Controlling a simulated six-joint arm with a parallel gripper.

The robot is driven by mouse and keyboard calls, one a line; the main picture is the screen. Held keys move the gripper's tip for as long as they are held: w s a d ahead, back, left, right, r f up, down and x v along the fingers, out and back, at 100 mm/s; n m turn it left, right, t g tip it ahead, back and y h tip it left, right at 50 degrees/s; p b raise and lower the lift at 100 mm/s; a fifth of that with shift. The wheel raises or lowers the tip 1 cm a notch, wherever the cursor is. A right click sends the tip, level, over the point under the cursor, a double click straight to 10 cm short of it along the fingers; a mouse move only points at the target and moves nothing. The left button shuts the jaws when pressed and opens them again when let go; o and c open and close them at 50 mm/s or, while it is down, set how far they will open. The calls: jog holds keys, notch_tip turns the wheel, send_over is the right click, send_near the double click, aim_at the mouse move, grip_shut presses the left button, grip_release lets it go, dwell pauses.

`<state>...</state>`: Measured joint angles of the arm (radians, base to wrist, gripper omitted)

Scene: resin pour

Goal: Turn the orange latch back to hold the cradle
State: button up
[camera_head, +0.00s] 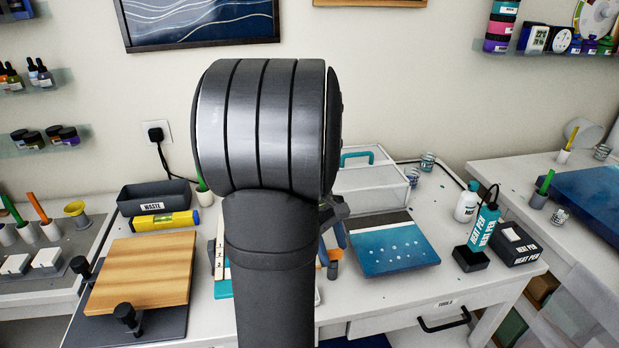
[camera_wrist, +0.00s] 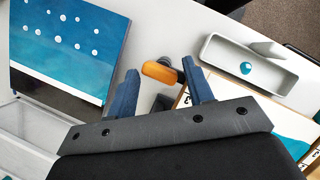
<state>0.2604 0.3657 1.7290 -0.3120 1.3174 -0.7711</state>
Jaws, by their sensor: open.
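The orange latch (camera_wrist: 159,72) is a short rounded bar in the wrist view, with a dark grey knob or post at its right end. My gripper (camera_wrist: 160,69) is open, its blue-grey fingers on either side of the latch. I cannot tell whether either finger touches it. In the head view my arm hides most of this spot; my gripper (camera_head: 336,228) shows only in part, with a bit of orange (camera_head: 323,257) below it. I cannot make out the cradle for sure; a dark block (camera_wrist: 162,103) sits between the fingers.
A blue panel with white dots (camera_head: 392,245) lies right of my gripper in the head view. A grey tray (camera_wrist: 285,84) with a teal blob lies at the wrist view's right. A wooden board (camera_head: 145,270) is at the left.

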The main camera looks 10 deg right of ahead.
jog(key=shift+w+a+r+n+t, duration=0.1)
jog(key=shift+w+r+n+t, duration=0.05)
jog(key=shift+r+n+t, duration=0.3)
jog(key=v, duration=1.6)
jog(key=shift+w, duration=0.4)
jog(key=shift+a+g, duration=0.15)
jog(key=shift+g, duration=0.1)
jog(key=shift+m, duration=0.25)
jog(key=x, duration=1.7)
jog(key=shift+d+f+m, duration=0.15)
jog(key=shift+d+m, duration=0.1)
jog(key=shift+m, duration=0.15)
jog(key=shift+m+y, duration=0.4)
jog(key=shift+m, duration=0.2)
jog(key=shift+a+n, duration=0.1)
jog(key=shift+n, duration=0.2)
